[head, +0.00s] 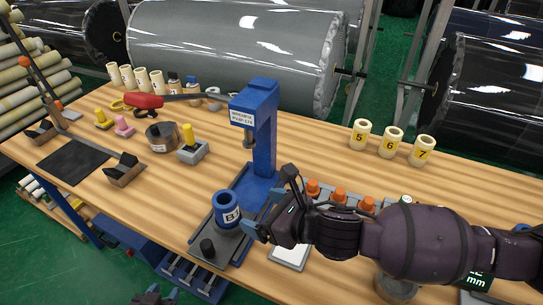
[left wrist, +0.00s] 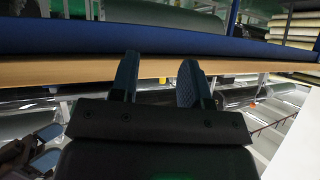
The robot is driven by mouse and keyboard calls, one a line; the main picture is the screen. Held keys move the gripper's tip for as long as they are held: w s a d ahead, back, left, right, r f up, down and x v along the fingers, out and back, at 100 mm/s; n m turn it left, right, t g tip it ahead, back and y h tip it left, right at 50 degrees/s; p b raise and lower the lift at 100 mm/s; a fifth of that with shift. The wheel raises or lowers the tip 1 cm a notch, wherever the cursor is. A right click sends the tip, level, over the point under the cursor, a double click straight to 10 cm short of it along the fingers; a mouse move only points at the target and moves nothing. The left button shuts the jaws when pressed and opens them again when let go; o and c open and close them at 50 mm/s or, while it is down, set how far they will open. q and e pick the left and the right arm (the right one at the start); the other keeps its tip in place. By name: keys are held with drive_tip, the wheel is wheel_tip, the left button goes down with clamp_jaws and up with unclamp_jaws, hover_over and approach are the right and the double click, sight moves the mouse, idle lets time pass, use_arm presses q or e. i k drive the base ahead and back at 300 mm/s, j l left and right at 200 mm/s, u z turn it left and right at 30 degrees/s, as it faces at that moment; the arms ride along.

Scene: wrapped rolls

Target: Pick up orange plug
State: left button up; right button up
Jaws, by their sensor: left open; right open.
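Several orange plugs stand in a row on a grey rack in the head view, among them a left one (head: 313,187), a middle one (head: 340,195) and a right one (head: 366,204). My right gripper (head: 271,203) is open at the left end of this row, just in front of the blue press; its arm hides the front of the rack. My left gripper (head: 154,298) shows only partly at the bottom edge, below the table front. In the left wrist view its two fingers (left wrist: 158,78) are apart with nothing between them.
A blue press (head: 262,130) stands mid-table, with a blue cylinder (head: 229,210) on its base. Yellow numbered cylinders (head: 392,142) stand behind the rack. A grey block with a yellow peg (head: 192,150) and a red-handled tool (head: 145,101) lie left. The wood between press and numbered cylinders is clear.

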sight(339, 196)
drive_tip(key=k, duration=1)
